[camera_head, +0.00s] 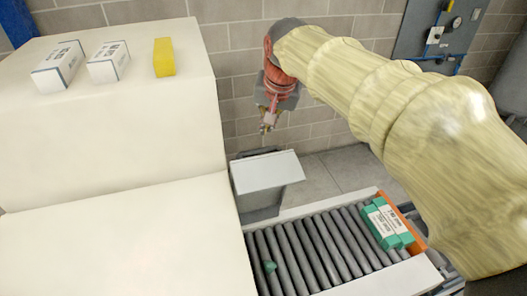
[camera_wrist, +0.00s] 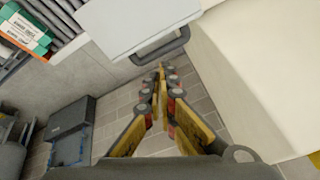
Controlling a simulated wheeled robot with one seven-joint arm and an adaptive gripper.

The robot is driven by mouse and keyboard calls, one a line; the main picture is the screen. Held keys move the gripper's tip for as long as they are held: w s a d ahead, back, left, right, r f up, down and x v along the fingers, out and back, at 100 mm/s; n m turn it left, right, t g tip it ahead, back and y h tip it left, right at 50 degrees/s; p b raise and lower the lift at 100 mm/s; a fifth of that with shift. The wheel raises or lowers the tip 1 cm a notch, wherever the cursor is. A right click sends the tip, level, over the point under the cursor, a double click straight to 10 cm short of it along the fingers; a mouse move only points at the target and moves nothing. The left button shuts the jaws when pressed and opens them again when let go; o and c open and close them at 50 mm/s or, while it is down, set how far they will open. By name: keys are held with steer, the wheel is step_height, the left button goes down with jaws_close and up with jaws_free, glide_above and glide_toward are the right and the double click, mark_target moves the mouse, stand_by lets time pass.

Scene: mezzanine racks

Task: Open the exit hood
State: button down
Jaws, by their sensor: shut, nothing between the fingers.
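The handle shows in the head view as a thin dark bar (camera_head: 256,152) behind the top. My gripper (camera_head: 266,128) points down, above and beyond the hood in the head view. In the wrist view its yellow and black fingers (camera_wrist: 161,72) are shut and empty, tips near the handle; I cannot tell whether they touch.
Green and white boxes (camera_head: 387,224) and a small green piece (camera_head: 269,267) are on the rollers (camera_head: 315,245). A large white block (camera_head: 105,140) flanks the hood on the left, bearing two white boxes and a yellow one (camera_head: 164,57). A grey brick wall stands behind.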

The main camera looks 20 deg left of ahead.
steer(key=w+a+n, duration=0.1)
steer(key=n, duration=0.4)
glide_above(260, 150)
steer(key=shift+t+y, duration=0.3)
steer(key=shift+t, duration=0.1)
step_height(260, 150, down, 8)
steer(key=shift+w+f+p, duration=0.1)
steer(key=shift+f+p, duration=0.05)
steer(key=shift+p, duration=0.15)
steer(key=shift+f, duration=0.3)
steer(key=s+d, duration=0.2)
steer(key=shift+s+f, duration=0.35)
steer(key=shift+s, duration=0.05)
steer(key=shift+d, duration=0.1)
